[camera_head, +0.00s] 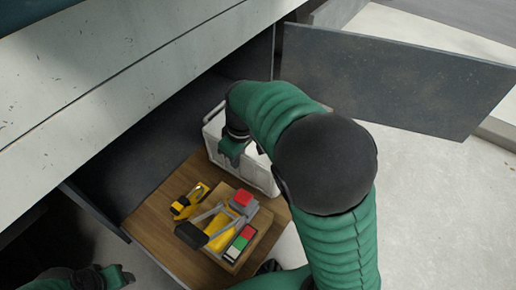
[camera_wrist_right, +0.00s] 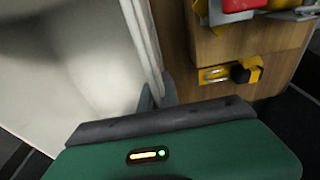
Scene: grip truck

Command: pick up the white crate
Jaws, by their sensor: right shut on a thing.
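The white crate (camera_head: 262,174) stands at the back of the wooden surface inside the open compartment, partly hidden behind my right arm. My right gripper (camera_head: 234,152) is at the crate's near left side and is shut on its rim. In the right wrist view, the fingertips (camera_wrist_right: 157,95) meet the edge of the white crate wall (camera_wrist_right: 138,35). My left gripper (camera_head: 122,276) is low at the left edge of the head view, away from the crate. Whether its fingers are open or shut is unclear.
A yellow tool (camera_head: 188,201) and a wooden box (camera_head: 258,228) holding several tools lie in front of the crate. The yellow tool also shows in the wrist view (camera_wrist_right: 228,73). A grey door (camera_head: 400,80) hangs open at the right. Pale floor is clear beyond my right arm.

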